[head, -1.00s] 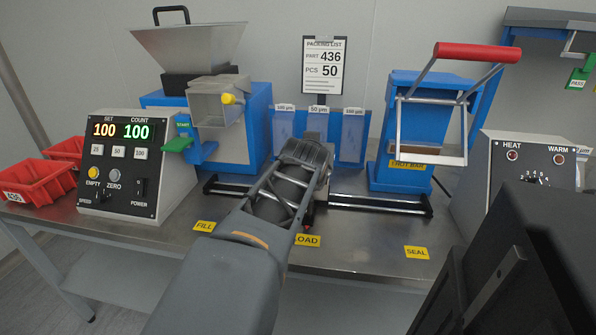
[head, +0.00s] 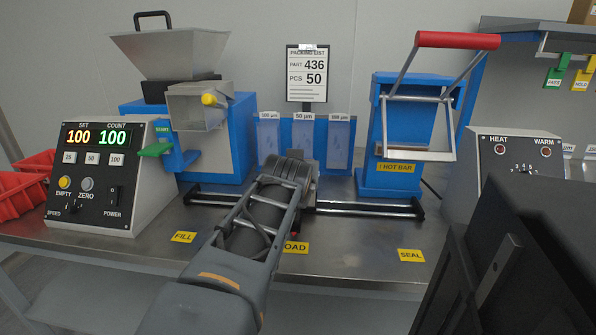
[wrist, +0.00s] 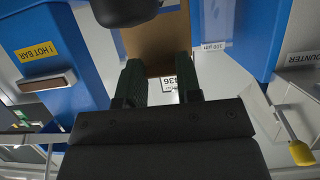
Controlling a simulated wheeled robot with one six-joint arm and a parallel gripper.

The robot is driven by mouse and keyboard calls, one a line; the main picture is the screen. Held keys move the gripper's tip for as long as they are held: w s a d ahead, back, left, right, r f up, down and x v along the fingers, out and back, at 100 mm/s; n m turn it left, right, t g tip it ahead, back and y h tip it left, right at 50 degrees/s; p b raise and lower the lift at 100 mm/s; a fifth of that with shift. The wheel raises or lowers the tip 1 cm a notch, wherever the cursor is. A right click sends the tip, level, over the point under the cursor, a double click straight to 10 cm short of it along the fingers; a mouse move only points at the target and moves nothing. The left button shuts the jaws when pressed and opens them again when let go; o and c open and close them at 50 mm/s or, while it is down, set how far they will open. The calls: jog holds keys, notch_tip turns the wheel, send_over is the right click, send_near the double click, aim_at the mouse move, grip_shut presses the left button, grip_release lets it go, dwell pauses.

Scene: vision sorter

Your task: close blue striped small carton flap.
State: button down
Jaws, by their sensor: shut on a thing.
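No blue striped carton and no carton flap can be made out in either view. In the wrist view my gripper (wrist: 159,73) has its two dark green fingers on either side of a plain brown, cardboard-like piece (wrist: 157,42), and is shut on it. The piece runs up out of the top of the picture, so its full shape is hidden. A dark rounded shape covers its upper left part. In the head view my arm reaches over the middle of the bench, and its own links hide the fingers and the held piece.
A steel bench (head: 352,252) holds a counter box (head: 97,175), a blue hopper machine (head: 238,135), blue bag holders (head: 303,142) and a blue hot-bar sealer (head: 388,180). A heat control box (head: 520,150) stands right. Red bins (head: 20,190) are left. A brown box (head: 582,12) shows top right.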

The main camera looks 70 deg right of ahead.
jog(key=shift+f, duration=0.4)
jog(key=c, duration=1.2)
grip_release()
jog(key=o, duration=0.4)
jog(key=shift+r, duration=0.2)
jog(key=shift+o, duration=0.2)
jog(key=shift+r, duration=0.1)
jog(key=p+v, duration=0.3)
jog(key=v, duration=1)
jog(key=shift+a, duration=0.3)
jog(key=shift+r, duration=0.1)
